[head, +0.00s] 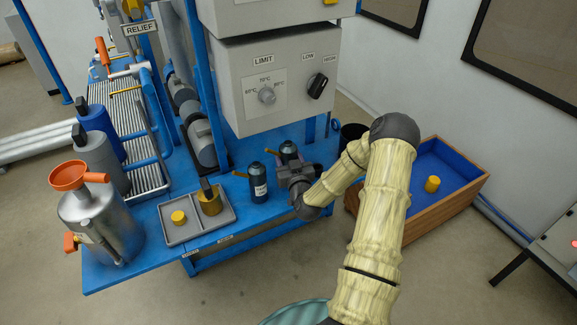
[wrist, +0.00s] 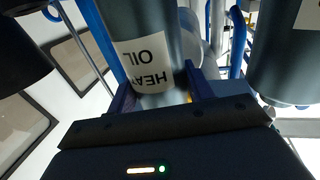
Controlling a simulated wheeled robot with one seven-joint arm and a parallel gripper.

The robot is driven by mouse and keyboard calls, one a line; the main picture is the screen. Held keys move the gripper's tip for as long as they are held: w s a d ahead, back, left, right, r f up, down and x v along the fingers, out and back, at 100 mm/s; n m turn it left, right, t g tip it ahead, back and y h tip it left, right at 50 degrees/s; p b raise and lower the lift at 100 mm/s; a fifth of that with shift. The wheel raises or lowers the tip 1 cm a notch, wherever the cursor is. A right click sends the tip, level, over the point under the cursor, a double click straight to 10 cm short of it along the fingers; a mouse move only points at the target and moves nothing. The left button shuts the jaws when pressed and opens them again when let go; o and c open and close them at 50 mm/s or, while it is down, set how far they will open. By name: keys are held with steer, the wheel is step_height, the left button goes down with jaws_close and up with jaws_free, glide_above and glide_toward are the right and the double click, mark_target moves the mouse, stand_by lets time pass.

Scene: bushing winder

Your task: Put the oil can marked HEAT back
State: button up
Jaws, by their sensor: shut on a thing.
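The oil can marked HEAT (wrist: 150,50) fills the middle of the wrist view, dark grey with a white label reading HEAT OIL. My gripper (wrist: 162,95) is shut on it, with one blue finger on either side of its lower part. In the head view the can's dark top (head: 288,149) shows behind my gripper (head: 292,172); its lower part is hidden. I cannot tell whether its base touches the bench. A second dark can (head: 258,184) with a pale label stands on the bench just left of it; a dark can also shows at the wrist view's right (wrist: 285,55).
A grey tray (head: 182,236) on the blue bench (head: 150,258) holds a yellow puck and a brass-coloured piece. A black cup (head: 352,133) is right of my gripper. The grey control box (head: 285,90) overhangs behind. A blue-lined wooden crate (head: 460,207) stands right.

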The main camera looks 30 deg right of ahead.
steer(key=shift+f+b, duration=0.3)
steer(key=shift+f, duration=1.4)
steer(key=shift+f, duration=0.1)
steer(key=shift+f, duration=0.1)
steer(key=o, duration=1.2)
